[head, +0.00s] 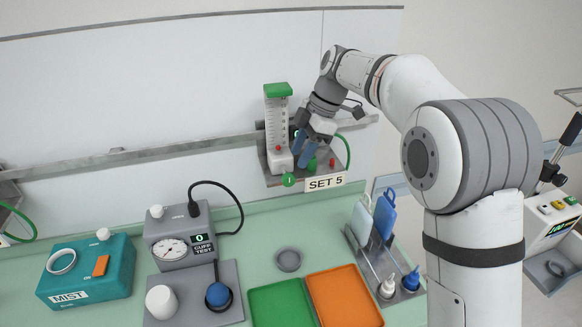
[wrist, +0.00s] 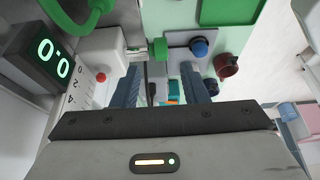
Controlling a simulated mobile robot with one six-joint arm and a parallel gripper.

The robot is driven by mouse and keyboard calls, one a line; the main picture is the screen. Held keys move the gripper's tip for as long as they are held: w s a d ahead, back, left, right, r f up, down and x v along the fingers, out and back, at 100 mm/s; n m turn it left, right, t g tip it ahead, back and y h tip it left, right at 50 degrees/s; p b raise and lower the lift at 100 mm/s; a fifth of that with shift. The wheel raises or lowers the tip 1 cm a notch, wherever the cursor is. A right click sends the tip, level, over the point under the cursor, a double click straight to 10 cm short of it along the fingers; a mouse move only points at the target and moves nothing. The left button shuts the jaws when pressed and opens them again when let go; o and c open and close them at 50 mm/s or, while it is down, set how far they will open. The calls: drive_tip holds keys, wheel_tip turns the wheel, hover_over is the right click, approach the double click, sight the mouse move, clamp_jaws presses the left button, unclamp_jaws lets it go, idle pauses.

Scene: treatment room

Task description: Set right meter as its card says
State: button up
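The right meter (head: 277,112) is a clear upright tube with a numbered scale and green cap, mounted on a grey wall panel. Its card (head: 325,183) reads "SET 5". A red ball (wrist: 100,77) sits low on the scale in the wrist view. A black display (wrist: 52,60) shows glowing green zeros. A green knob (head: 289,179) sticks out from the white block under the tube; it also shows in the wrist view (wrist: 158,49), ahead of the fingers and apart from them. My gripper (head: 308,152) is open and empty beside the tube (wrist: 160,88), partly covering the panel.
Green and red fittings (head: 332,162) and a green hose (head: 347,150) sit on the panel by my gripper. Below stand a cuff tester (head: 180,240), a teal MIST box (head: 85,275), a green tray (head: 280,305), an orange tray (head: 344,298) and a bottle rack (head: 405,292).

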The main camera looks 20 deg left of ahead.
sight(291, 175)
drive_tip(key=p+x, duration=0.1)
drive_tip(key=x, duration=0.6)
drive_tip(key=shift+d+f, duration=0.1)
drive_tip(key=shift+c, duration=0.2)
drive_tip(key=shift+f, duration=0.1)
drive_tip(key=c, duration=0.8)
drive_tip(key=shift+h, duration=0.3)
